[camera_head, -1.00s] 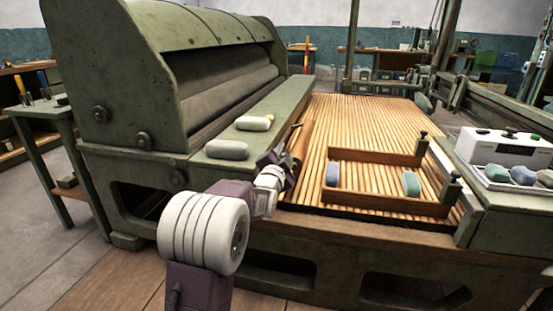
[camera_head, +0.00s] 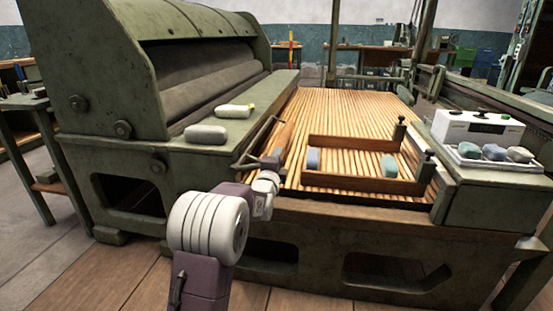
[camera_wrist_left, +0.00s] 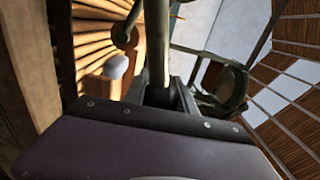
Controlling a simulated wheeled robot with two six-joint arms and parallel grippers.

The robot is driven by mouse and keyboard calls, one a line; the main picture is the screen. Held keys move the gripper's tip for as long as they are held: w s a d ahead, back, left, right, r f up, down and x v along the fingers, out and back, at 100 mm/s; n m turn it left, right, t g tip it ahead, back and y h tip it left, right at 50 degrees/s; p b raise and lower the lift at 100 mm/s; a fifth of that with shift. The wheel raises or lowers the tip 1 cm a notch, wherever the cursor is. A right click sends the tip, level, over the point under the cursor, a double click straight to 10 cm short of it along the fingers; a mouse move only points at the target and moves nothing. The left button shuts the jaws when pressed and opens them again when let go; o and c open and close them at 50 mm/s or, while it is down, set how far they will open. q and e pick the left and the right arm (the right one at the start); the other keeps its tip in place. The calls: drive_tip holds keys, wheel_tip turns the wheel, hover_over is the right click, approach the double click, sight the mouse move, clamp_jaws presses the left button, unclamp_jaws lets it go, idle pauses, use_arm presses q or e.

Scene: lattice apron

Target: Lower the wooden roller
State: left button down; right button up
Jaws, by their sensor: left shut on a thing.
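The wooden roller (camera_head: 286,137) is a brown bar along the left edge of the slatted bed (camera_head: 345,105), beside the green shelf. A thin dark green bar (camera_head: 258,138) slants along its left side. My left gripper (camera_head: 271,163) is at the near end of the roller. In the left wrist view, its jaws (camera_wrist_left: 160,95) are shut on an upright green bar (camera_wrist_left: 157,45), which looks like the roller's handle. The fingers hide the grasped part. I cannot tell how far the roller stands above the slats. My right gripper is not in view.
A white control box (camera_head: 478,128) and a tray of blocks stand at right.

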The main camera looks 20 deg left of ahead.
use_arm(q)
drive_tip(key=shift+f, duration=0.25)
drive_tip(key=c, duration=1)
unclamp_jaws()
drive_tip(key=shift+r, duration=0.1)
drive_tip(key=p+v, duration=0.3)
drive_tip(key=v, duration=0.6)
drive_tip(key=shift+d, duration=0.1)
